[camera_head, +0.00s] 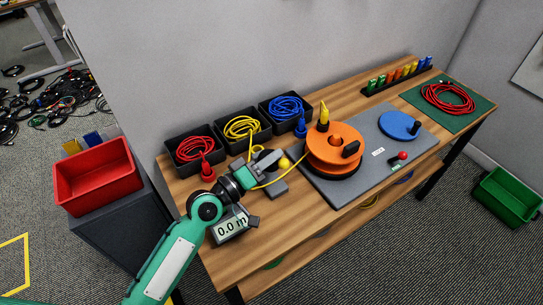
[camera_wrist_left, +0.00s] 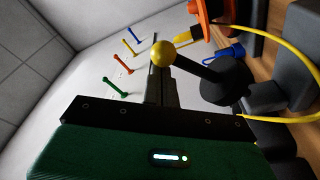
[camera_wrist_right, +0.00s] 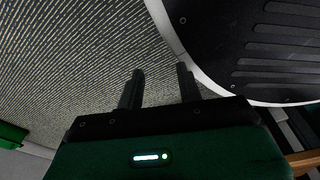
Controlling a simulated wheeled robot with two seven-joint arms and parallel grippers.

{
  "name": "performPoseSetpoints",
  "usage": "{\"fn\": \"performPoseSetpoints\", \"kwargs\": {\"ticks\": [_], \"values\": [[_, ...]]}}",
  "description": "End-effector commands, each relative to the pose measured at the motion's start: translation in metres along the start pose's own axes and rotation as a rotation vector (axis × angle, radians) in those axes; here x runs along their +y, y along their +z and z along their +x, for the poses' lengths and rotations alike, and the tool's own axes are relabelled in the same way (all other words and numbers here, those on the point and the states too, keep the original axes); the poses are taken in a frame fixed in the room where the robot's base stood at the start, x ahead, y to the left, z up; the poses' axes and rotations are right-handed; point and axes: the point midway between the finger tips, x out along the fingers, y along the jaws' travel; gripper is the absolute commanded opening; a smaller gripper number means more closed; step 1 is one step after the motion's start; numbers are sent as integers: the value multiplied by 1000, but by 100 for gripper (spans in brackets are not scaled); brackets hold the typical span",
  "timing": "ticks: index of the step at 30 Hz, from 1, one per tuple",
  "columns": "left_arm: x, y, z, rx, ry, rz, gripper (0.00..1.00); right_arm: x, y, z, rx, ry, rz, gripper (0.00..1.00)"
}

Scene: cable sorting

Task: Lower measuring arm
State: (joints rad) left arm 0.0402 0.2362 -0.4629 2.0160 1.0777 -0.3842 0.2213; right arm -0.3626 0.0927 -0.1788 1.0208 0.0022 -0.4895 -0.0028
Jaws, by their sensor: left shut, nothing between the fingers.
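The measuring arm is a dark lever with a yellow ball knob (camera_head: 284,163). In the left wrist view the knob (camera_wrist_left: 162,54) is in front of my fingers, and the lever (camera_wrist_left: 200,70) runs right to a dark round body. My left gripper (camera_head: 272,159) is shut and empty, with its tips close to the knob; I cannot tell whether they touch. The display (camera_head: 230,226) reads 0.0 m. A yellow cable (camera_head: 285,178) runs from the measuring unit to the orange reel (camera_head: 335,145). My right gripper (camera_wrist_right: 160,85) is open and empty, away from the table.
Three black bins with red (camera_head: 194,148), yellow (camera_head: 241,127) and blue (camera_head: 285,106) cables stand along the back. A grey board (camera_head: 340,192) carries the reel and a blue disc (camera_head: 400,125). A red coiled cable (camera_head: 447,98) lies on a green mat at right.

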Motion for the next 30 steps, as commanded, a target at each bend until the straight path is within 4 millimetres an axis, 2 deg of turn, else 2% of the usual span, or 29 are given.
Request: {"fn": "performPoseSetpoints", "kwargs": {"ticks": [13, 15, 21, 30], "values": [[-2, 3, -1, 0, 2, 13, 0, 0, -1, 2, -6, 0, 0, 36], [-3, 6, -1, 0, 5, 29, 0, -2, -16, -4, 6, -3, 5, 36], [-4, 14, -3, -1, 15, 84, 0, -5, -42, -19, 10, -7, 10, 36], [-3, 18, -3, 0, 22, 123, 0, -7, -59, -34, 10, -10, 13, 36]]}}
